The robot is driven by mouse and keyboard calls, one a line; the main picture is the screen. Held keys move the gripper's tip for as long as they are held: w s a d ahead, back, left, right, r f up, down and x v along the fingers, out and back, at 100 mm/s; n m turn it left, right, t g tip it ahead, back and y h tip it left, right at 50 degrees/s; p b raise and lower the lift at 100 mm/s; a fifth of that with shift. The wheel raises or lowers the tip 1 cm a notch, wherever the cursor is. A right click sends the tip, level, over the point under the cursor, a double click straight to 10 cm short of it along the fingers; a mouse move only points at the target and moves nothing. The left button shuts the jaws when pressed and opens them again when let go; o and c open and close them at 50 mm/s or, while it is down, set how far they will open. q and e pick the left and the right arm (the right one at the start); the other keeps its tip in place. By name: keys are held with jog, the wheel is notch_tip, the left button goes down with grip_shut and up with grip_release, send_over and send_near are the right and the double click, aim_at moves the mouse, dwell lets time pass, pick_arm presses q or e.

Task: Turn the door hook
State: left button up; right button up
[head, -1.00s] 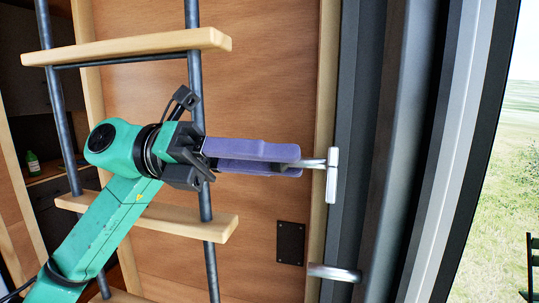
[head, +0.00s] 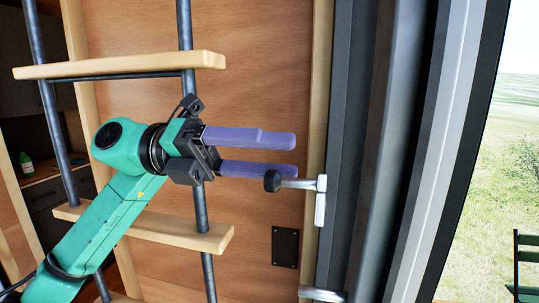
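The door hook (head: 298,184) is a short silver bar with a black knob at its left end. It is joined at the right to an upright silver plate by the door frame. The bar points left, nearly level. My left gripper (head: 294,155) is open, its two purple fingers pointing right and spread one above the other. The gap between the fingers looks empty. The lower finger ends just above the bar, and the knob overlaps it in the picture. I cannot tell whether they touch. My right gripper is not in view.
A second silver bar (head: 322,295) sticks out lower on the frame. A ladder with wooden steps (head: 120,65) and dark rails stands around my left arm. A wooden wall (head: 260,60) with a black plate (head: 285,247) is behind. Grass (head: 480,190) and a dark green chair (head: 527,265) show outside.

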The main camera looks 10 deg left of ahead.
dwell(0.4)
pick_arm(q)
jog(key=a+b, duration=0.3)
jog(key=a, duration=1.1)
jog(key=shift+a+b, duration=0.3)
jog(key=shift+b, duration=0.1)
